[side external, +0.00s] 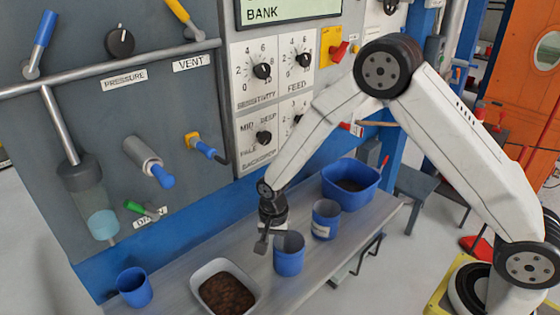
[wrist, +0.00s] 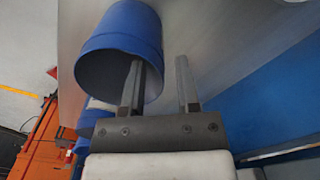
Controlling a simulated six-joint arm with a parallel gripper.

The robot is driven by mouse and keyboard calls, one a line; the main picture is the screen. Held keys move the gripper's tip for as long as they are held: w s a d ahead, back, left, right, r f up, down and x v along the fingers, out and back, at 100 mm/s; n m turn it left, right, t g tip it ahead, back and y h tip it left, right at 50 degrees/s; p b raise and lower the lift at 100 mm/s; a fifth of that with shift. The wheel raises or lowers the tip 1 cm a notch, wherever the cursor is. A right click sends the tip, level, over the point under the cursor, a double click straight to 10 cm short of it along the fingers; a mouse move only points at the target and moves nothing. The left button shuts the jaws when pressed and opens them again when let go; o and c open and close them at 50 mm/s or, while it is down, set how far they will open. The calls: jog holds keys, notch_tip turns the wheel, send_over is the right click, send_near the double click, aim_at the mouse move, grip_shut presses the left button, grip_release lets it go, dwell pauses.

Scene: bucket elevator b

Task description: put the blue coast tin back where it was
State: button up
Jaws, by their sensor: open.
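Three blue tins stand on the grey bench. One (side external: 289,256) is right beside my gripper (side external: 262,243), one with a pale label (side external: 326,221) stands behind it to the right, and one (side external: 134,288) stands alone at the left. I cannot read which is the coast tin. In the wrist view my gripper (wrist: 157,62) is open, and the near tin (wrist: 118,30) lies at its left finger. That finger overlaps the tin's dark mouth, and the other finger is outside, right of the wall. I cannot tell whether either finger touches it.
A white tray (side external: 197,273) of dark brown material sits between the left tin and the near tin. A blue tub (side external: 350,190) with dark contents stands at the bench's far right. A grey panel with knobs, pipes and levers rises behind. Bare bench (side external: 190,262) shows behind the tray.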

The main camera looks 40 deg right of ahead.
notch_tip(320, 180, up, 9)
jog(key=shift+f, duration=0.1)
dwell(0.4)
dwell(0.5)
jog(key=s+d+r+n+t, duration=0.1)
jog(key=s+d+r+n, duration=0.1)
jog(key=s+d+n, duration=0.2)
jog(key=s+d+r+n+t, duration=0.1)
jog(key=s+d+n, duration=0.3)
jog(key=s, duration=0.7)
jog(key=shift+d+r+n+t, duration=0.35)
jog(key=shift+r+n, duration=0.55)
jog(key=shift+n, duration=0.2)
